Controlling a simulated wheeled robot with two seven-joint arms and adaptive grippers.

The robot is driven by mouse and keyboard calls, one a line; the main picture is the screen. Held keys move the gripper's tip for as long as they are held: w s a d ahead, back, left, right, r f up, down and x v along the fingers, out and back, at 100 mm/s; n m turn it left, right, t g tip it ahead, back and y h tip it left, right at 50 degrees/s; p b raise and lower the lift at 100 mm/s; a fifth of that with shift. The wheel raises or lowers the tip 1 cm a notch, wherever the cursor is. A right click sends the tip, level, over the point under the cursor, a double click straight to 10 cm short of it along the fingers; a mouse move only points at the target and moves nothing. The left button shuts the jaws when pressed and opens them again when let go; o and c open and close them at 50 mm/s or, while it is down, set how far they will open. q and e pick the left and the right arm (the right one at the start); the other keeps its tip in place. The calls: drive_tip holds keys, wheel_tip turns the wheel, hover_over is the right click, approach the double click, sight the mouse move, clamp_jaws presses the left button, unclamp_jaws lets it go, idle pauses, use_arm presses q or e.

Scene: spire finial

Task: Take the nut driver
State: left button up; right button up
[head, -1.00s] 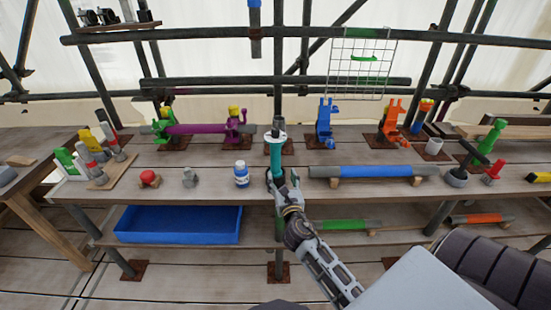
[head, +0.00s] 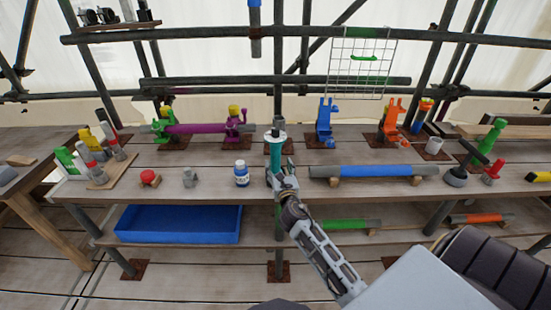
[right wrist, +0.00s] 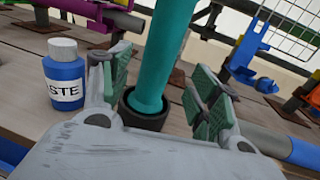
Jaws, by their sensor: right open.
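A teal upright cylinder (head: 275,154), which looks like the nut driver, stands at the middle of the bench with a pale disc near its top. In the right wrist view the teal cylinder (right wrist: 163,55) rises from a black round cup or collar (right wrist: 146,110). My right gripper (head: 278,174) is low at its near side. In the right wrist view the open gripper (right wrist: 155,84) has one finger on each side of the cylinder. I see gaps beside it, and no grip. My left gripper is out of view.
A blue-and-white paste bottle (head: 242,173) stands just left of the gripper; it is close to the left finger in the right wrist view (right wrist: 66,78). A blue-grey tube (head: 372,171) lies on supports to the right. A blue tray (head: 178,238) sits on the lower shelf.

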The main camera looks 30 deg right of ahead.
sight(276, 161)
drive_tip(key=shift+w+d+r, duration=0.1)
drive_tip(key=shift+w+r, duration=0.05)
drive_tip(key=shift+w, duration=0.25)
drive_tip(key=shift+w+d+r, duration=0.15)
drive_tip(key=shift+w, duration=0.3)
drive_tip(key=shift+w+d+r, duration=0.1)
drive_tip(key=shift+w, duration=0.3)
drive_tip(key=shift+x, duration=1.35)
use_arm(q)
drive_tip(key=shift+w+a+f, duration=0.15)
drive_tip(key=shift+a+f, duration=0.05)
drive_tip(key=shift+a, duration=0.25)
